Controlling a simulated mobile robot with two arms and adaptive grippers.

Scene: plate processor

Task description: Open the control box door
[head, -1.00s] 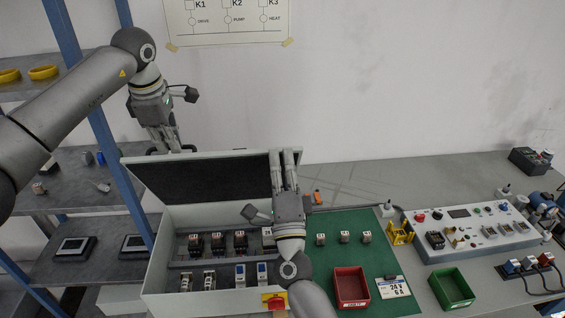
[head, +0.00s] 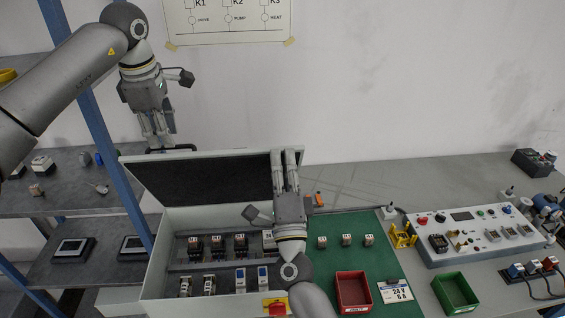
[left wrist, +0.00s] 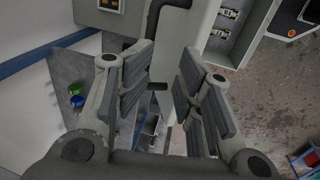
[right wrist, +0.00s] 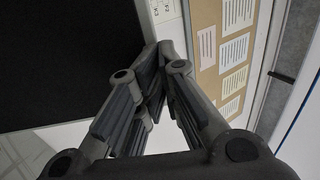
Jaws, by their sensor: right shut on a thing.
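The control box (head: 155,270) is a light grey case on the bench. Its door (head: 205,182) is raised like a lid, its dark inner side showing and the inside of the box exposed. A dark bar handle (head: 182,149) stands at the door's upper left edge; it also shows in the left wrist view (left wrist: 154,18). My left gripper (head: 160,147) is open by the handle, its fingers apart in the left wrist view (left wrist: 162,75). My right gripper (head: 287,153) is shut on the door's right edge. Its fingers hide the gripped part.
Contactors (head: 218,243) and breakers sit inside the box. On the green mat (head: 345,226) to the right are relays, a red bin (head: 353,291) and a label card. A green bin (head: 455,292) and a test panel (head: 480,235) stand further right. A blue-framed shelf (head: 115,165) is at left.

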